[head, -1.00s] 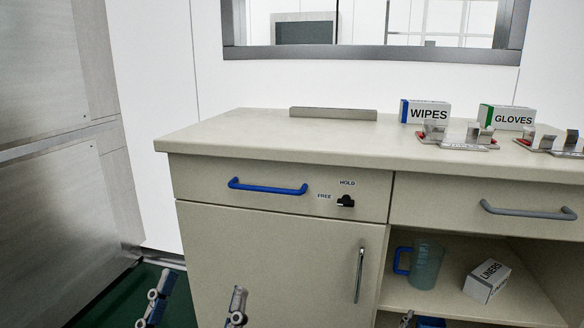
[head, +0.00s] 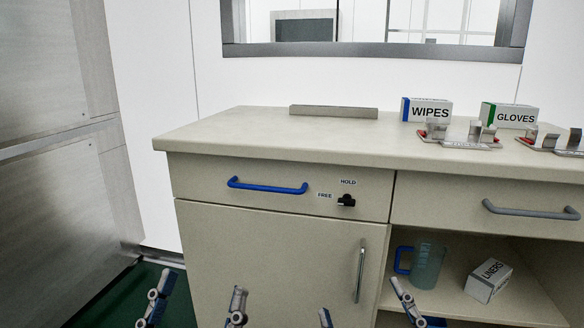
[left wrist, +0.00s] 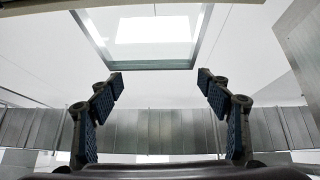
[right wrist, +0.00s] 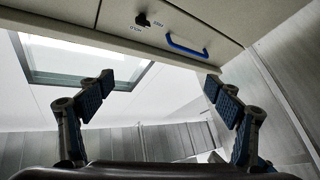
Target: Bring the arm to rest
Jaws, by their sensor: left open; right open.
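My left gripper (head: 197,300) is open and empty at the lower left of the head view, in front of the cabinet door. Its two spread fingers show in the left wrist view (left wrist: 160,82), with nothing between them. My right gripper (head: 362,300) is open at the bottom of the head view, in front of the cabinet. Its fingers are also spread and empty in the right wrist view (right wrist: 160,85). Both grippers appear apart from the furniture.
The cabinet has a blue drawer handle (head: 267,187), a black knob (head: 346,200) by HOLD and FREE labels, and a metal door handle (head: 360,270). WIPES (head: 427,110) and GLOVES (head: 510,116) boxes stand on top.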

